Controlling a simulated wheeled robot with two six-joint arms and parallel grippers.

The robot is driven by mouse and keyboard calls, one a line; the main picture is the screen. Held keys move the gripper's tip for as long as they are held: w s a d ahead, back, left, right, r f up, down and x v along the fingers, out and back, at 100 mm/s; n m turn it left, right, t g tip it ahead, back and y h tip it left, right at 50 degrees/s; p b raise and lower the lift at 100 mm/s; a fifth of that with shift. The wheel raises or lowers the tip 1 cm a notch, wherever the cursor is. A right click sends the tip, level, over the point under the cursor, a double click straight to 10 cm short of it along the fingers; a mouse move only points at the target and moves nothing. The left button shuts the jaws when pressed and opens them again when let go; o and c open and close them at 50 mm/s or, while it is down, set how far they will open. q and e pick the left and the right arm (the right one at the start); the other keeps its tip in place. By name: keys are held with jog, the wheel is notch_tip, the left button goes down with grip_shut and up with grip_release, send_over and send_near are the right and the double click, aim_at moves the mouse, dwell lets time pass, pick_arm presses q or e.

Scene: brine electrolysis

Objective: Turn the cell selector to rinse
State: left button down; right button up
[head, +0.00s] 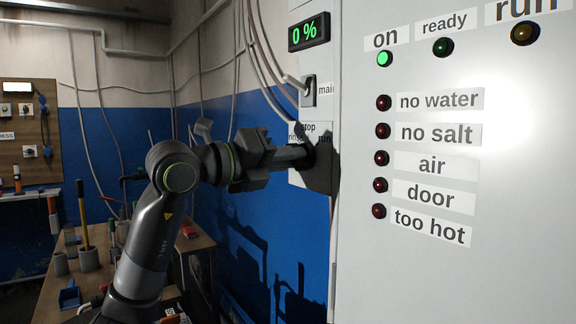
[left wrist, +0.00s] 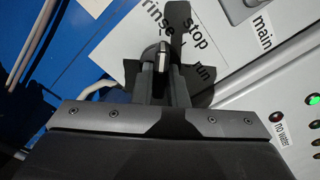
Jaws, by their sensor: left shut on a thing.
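The cell selector (left wrist: 163,58) is a dark knob with a pale mark, on a white label plate (left wrist: 125,45) reading rinse, stop and run. In the left wrist view the knob sits between the two fingers of my left gripper (left wrist: 163,86), which is shut on it. The pale mark points up in that picture, between the words rinse and stop; its exact setting is hard to tell. In the head view my left gripper (head: 302,156) reaches the plate (head: 296,178) from the left, and the fingers and a dark shadow hide the knob. My right gripper is out of view.
The white cabinet (head: 455,275) fills the right side, with a green lamp lit beside "on" (head: 385,59). A main switch (head: 309,91) and a 0 % display (head: 309,32) are above the selector. A bench (head: 197,243) with tools stands at the lower left.

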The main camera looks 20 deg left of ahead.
pick_arm(q)
jog(key=shift+n, duration=0.6)
jog(key=c, duration=1.4)
grip_release()
jog(key=shift+c, duration=0.2)
jog(key=b+v, duration=0.7)
jog(key=v, duration=1)
jog(key=shift+a+b, duration=0.2)
jog(key=shift+b, duration=0.2)
jog(key=shift+s+f, duration=0.1)
jog(key=shift+s, duration=0.05)
